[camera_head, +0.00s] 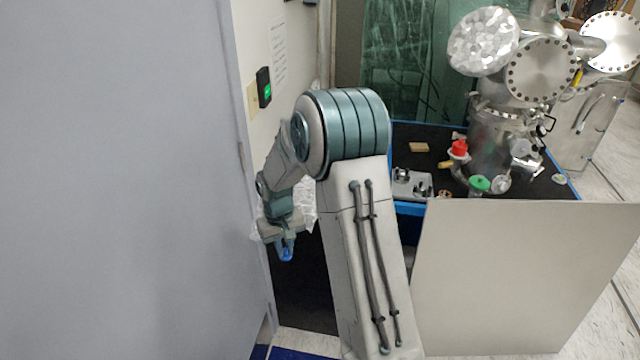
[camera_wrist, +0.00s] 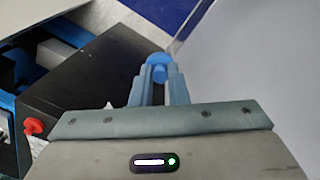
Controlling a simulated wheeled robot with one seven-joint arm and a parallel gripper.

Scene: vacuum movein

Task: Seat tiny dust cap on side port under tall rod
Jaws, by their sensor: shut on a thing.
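My gripper (camera_head: 286,252) hangs low at the left of the head view, between the grey panel and my arm. It is shut on a small blue cap (camera_wrist: 158,70), which sits between the fingertips in the wrist view. The steel vacuum chamber (camera_head: 497,140) stands on the black-topped table at the right, well apart from my gripper. A green cap or knob (camera_head: 480,184) and a red knob (camera_head: 459,148) are at its lower front. I cannot tell which port lies under the tall rod.
A large grey panel (camera_head: 120,180) fills the left. A pale board (camera_head: 525,280) stands in front of the table. A small metal fixture (camera_head: 412,184) and a tan block (camera_head: 419,147) are on the black tabletop (camera_head: 405,134). A red knob (camera_wrist: 35,126) shows in the wrist view.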

